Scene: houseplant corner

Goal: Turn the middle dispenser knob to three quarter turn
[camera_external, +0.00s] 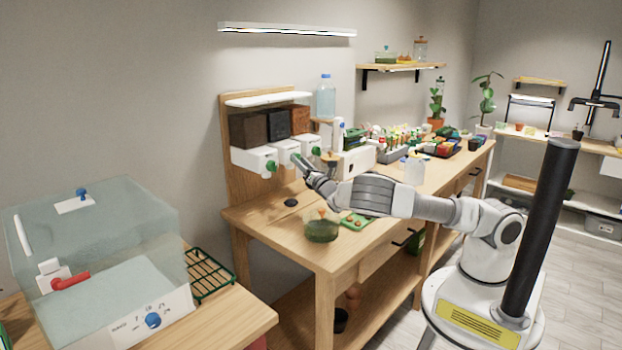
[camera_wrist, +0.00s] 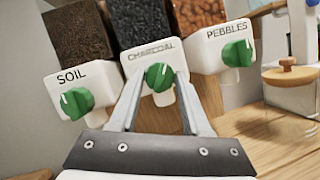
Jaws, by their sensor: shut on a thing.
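The dispenser has three white units, each with a green knob. In the wrist view the middle knob (camera_wrist: 159,77) sits under the label CHARCOAL, with its pale pointer mark tilted. My gripper (camera_wrist: 160,80) is shut on this middle knob, one finger on each side. The left knob (camera_wrist: 77,103) is on the unit marked SOIL and the right knob (camera_wrist: 237,53) on the unit marked PEBBLES. In the external view my gripper (camera_external: 299,160) reaches the middle unit and hides most of its knob. The left knob (camera_external: 271,166) and right knob (camera_external: 316,151) show there.
The wooden bench (camera_external: 275,225) stands below the dispenser. A green-based bowl (camera_external: 322,228) and a green tray (camera_external: 357,221) lie near its front. A white box (camera_external: 355,160) stands right of the dispenser. A clear tank (camera_external: 95,250) stands on a separate table at left.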

